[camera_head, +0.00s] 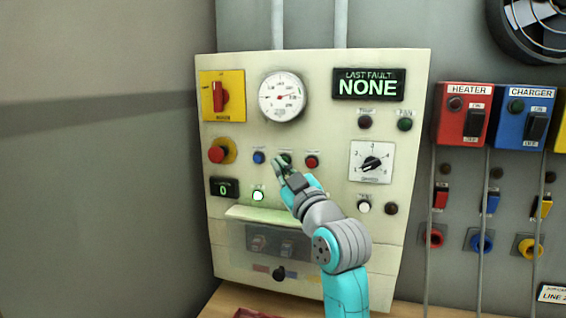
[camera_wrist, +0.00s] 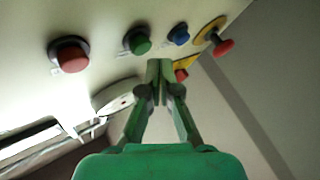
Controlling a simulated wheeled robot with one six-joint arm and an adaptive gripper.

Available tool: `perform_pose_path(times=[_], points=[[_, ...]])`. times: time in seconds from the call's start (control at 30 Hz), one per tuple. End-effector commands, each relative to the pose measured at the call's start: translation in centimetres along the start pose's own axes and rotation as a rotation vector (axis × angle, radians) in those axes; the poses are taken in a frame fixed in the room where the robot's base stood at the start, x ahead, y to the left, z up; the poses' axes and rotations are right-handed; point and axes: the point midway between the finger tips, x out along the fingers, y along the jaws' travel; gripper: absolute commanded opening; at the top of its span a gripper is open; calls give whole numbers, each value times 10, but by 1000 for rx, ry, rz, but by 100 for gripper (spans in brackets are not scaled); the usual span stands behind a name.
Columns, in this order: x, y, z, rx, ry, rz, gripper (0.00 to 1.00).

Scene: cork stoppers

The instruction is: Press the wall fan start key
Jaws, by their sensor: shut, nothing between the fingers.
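The cream control panel (camera_head: 330,225) carries a row of push buttons: blue (camera_head: 259,157), green (camera_head: 286,156) and red (camera_head: 312,162). Their labels are too small to read, so I cannot tell which is the fan start key. My gripper (camera_head: 279,162) is shut and empty, in front of the panel at the green button and partly covering it. In the wrist view the fingertips (camera_wrist: 160,66) show below the green button (camera_wrist: 137,40) and blue button (camera_wrist: 178,34), apparently apart from both. The red button (camera_wrist: 70,55) is to their left.
A red emergency mushroom button (camera_head: 217,153) is left of the row. Above are a round gauge (camera_head: 282,97) and a lit display (camera_head: 369,84) reading NONE. A FAN lamp (camera_head: 405,124) looks dark green. A wall fan (camera_head: 535,25) and HEATER box (camera_head: 463,115) are at the right.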

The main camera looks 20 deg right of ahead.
Motion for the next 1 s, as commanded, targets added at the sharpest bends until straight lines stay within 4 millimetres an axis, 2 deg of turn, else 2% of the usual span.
perform_pose_path(times=[1.0], points=[[6,4,4,0,0,0,0]])
